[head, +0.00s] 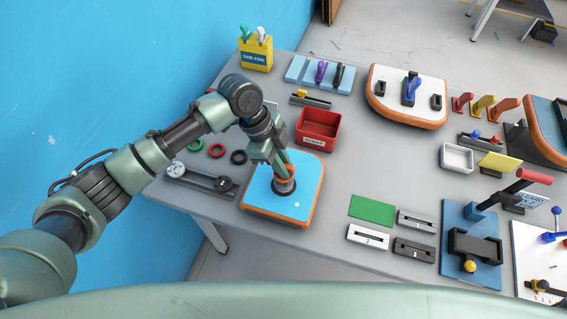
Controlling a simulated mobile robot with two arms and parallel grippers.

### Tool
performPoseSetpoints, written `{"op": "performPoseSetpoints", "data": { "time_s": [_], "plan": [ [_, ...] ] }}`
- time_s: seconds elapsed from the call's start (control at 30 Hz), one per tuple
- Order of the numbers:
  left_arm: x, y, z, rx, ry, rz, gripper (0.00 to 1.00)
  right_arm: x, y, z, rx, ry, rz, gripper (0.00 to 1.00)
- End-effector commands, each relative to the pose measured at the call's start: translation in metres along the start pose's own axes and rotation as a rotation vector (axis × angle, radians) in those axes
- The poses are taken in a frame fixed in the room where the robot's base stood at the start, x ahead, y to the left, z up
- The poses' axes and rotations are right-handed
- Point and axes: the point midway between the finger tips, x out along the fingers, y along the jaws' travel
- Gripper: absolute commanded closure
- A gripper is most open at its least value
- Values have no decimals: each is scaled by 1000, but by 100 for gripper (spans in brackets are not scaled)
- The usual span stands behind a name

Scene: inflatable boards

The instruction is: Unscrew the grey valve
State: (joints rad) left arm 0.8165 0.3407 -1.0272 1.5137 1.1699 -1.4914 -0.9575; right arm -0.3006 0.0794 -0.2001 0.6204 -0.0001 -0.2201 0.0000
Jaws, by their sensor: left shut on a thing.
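The valve (284,187) stands upright near the middle of a small blue inflatable board with an orange edge (258,200). I see a dark grey base and an orange-red band on it. My left gripper (280,166) comes down on it from above, with its fingers shut on the valve's top. The fingers hide most of that top, and I cannot tell how far the valve is turned. My right gripper is not in view.
A red bin (318,130) stands just behind the board. Rings (217,150) and a grey slotted bar (200,178) lie to its left. A green mat (372,209) and slotted blocks (368,237) lie to its right. The table's front edge is close below.

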Motion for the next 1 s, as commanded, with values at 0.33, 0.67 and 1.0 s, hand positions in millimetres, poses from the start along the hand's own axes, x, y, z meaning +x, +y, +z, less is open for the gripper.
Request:
{"op": "performPoseSetpoints", "data": {
  "time_s": [0.33, 0.67, 1.0],
  "plan": [
    [9, 0, 4, 0, 0, 1, 100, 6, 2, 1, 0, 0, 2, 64],
    [17, 0, 7, 1, 0, 1, 100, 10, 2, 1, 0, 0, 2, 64],
    [16, 0, 6, 1, 0, 0, 61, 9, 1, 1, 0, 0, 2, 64]
  ]
}}
